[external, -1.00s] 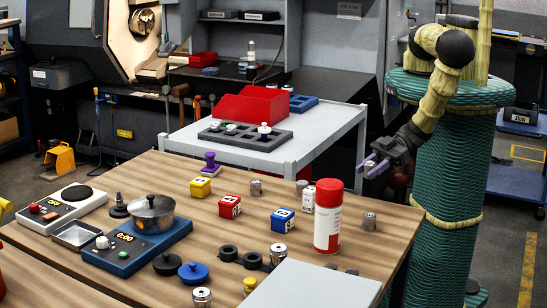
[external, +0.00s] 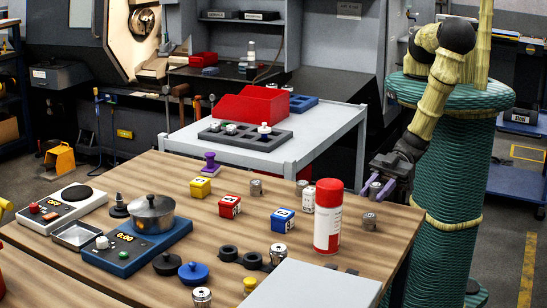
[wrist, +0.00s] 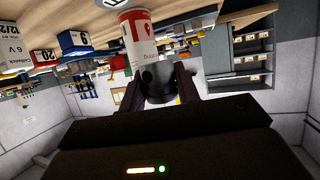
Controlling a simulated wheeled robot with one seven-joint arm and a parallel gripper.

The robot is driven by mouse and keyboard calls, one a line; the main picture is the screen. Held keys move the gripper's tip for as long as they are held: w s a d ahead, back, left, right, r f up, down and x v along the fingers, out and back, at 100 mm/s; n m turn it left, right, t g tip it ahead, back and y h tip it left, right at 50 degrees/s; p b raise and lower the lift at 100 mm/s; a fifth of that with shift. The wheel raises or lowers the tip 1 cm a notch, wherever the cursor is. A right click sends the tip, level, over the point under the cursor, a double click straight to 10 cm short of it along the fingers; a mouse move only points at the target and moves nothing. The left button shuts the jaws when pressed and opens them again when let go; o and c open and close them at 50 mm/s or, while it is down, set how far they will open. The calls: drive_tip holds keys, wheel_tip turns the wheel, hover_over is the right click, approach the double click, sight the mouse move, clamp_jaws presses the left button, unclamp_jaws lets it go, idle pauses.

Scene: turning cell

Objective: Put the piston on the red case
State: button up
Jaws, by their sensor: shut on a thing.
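My gripper (external: 381,187) hangs above the right edge of the table, to the right of the red-and-white spray can. Its purple fingers are shut on a small grey cylindrical piece (external: 375,188), which looks like the piston. In the wrist view it shows as a dark round shape (wrist: 157,84) between the fingers, its details in shadow. A small red box with a white label (external: 229,207), which may be the red case, stands on the wooden table, left of the gripper. A larger red bin (external: 250,104) sits on the grey cart behind.
The spray can (external: 327,225) stands upright between my gripper and the red box. Bare wood lies between the boxes.

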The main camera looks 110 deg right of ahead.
drive_tip(key=w+a+r+n+g+y+b, duration=0.1)
drive_tip(key=w+a+r+n+g+y, duration=0.25)
drive_tip(key=a+r, duration=0.3)
drive_tip(key=w+a+r+n+g+y+b, duration=0.1)
drive_tip(key=w+a+r+n+g+y, duration=0.3)
drive_tip(key=r, duration=0.3)
drive_tip(key=n+g+b, duration=0.3)
drive_tip(key=n+b, duration=0.1)
drive_tip(key=b, duration=1.7)
hover_over(229, 199)
wheel_tip(229, 199, down, 9)
drive_tip(key=shift+r+h, duration=0.25)
drive_tip(key=shift+h, duration=0.2)
drive_tip(key=shift+m, duration=0.25)
drive_tip(key=shift+f+p, duration=0.5)
drive_tip(key=shift+f, duration=2.65)
